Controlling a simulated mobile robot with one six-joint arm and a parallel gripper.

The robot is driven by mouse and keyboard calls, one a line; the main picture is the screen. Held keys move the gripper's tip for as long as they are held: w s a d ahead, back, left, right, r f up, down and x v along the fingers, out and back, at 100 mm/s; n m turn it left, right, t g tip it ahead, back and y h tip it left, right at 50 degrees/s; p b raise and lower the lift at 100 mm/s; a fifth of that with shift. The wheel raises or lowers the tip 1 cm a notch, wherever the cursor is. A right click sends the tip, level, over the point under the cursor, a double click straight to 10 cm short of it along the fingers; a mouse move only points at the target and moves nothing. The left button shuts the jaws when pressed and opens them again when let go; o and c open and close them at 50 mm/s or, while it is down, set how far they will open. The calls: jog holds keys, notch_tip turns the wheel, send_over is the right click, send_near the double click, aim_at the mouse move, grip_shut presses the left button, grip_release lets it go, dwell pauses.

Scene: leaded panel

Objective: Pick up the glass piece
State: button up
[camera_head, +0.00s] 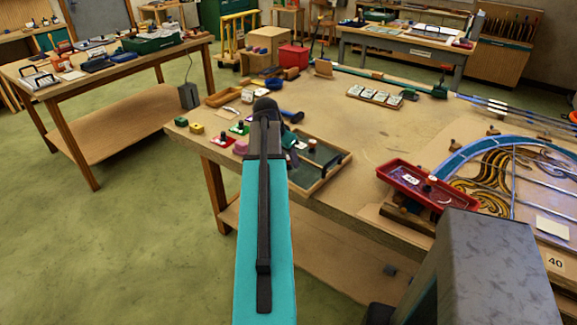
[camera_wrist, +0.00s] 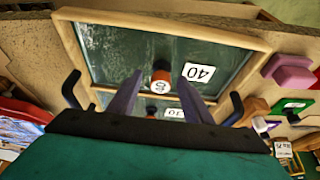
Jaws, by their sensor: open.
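A wooden-framed tray (camera_wrist: 262,52) with a dark green, glassy interior (camera_wrist: 115,50) fills the upper wrist view. A knob with an orange side and a pale, numbered top (camera_wrist: 161,80) stands inside it, beside a white label reading 40 (camera_wrist: 198,72). A second label and dark knob show lower, partly hidden by the jaws. Where a glass piece's edges lie is unclear. My gripper (camera_wrist: 160,78) is open; its two fingers appear either side of the first knob, and contact cannot be told. In the head view the tray (camera_head: 334,172) is at the bench's near edge, and my arm hides the gripper.
A red tray (camera_head: 387,176) stands right of the wooden tray, beside the leaded panel (camera_head: 500,175). Small coloured blocks, including a pink one (camera_head: 241,147), lie left of my arm. A red box (camera_head: 293,56) stands behind. The bench middle (camera_head: 330,105) is mostly clear.

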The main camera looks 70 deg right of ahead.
jog(key=shift+d+f, duration=0.15)
jog(key=shift+f, duration=0.3)
jog(key=shift+c, duration=0.2)
jog(key=shift+r, duration=0.1)
grip_shut()
